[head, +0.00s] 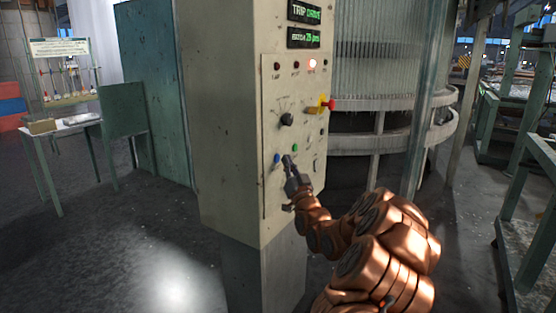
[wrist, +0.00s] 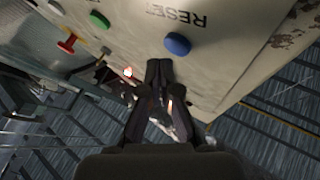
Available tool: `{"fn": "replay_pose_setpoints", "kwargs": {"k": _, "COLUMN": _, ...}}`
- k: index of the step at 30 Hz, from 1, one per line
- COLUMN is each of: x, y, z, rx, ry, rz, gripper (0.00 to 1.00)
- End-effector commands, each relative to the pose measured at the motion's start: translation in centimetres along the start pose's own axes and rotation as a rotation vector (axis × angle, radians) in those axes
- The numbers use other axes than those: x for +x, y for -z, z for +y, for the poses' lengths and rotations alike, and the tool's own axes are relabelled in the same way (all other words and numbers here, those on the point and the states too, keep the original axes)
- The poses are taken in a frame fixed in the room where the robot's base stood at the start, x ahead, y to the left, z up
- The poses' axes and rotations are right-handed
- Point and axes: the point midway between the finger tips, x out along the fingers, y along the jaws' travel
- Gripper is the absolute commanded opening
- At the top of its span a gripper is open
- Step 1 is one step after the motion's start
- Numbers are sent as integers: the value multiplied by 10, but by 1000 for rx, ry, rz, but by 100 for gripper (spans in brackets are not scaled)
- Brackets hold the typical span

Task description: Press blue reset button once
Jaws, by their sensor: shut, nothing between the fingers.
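The blue reset button (head: 277,159) sits low on the left of the beige control panel (head: 232,120) in the head view. In the wrist view the blue button (wrist: 177,44) is at the upper middle, beside the printed word RESET. My gripper (head: 287,160) is shut and empty, close to the panel, just right of the blue button in the head view. In the wrist view my gripper's closed tips (wrist: 159,66) appear just below and left of the button. I see no clear contact with it.
A green button (head: 295,147), a black knob (head: 287,119) and a red-handled yellow lever (head: 322,105) are on the same panel. A lit red lamp (head: 312,63) is above, under green-text displays (head: 304,37). A green table (head: 65,130) stands left; the floor between is clear.

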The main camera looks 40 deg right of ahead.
Motion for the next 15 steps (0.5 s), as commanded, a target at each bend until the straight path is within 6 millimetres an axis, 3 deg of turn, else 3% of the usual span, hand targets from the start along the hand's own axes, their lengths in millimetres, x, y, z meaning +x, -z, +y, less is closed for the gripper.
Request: {"fn": "replay_pose_setpoints", "kwargs": {"k": 15, "x": 6, "y": -5, "z": -4, "rx": 0, "ry": 0, "rz": -1, "gripper": 0}}
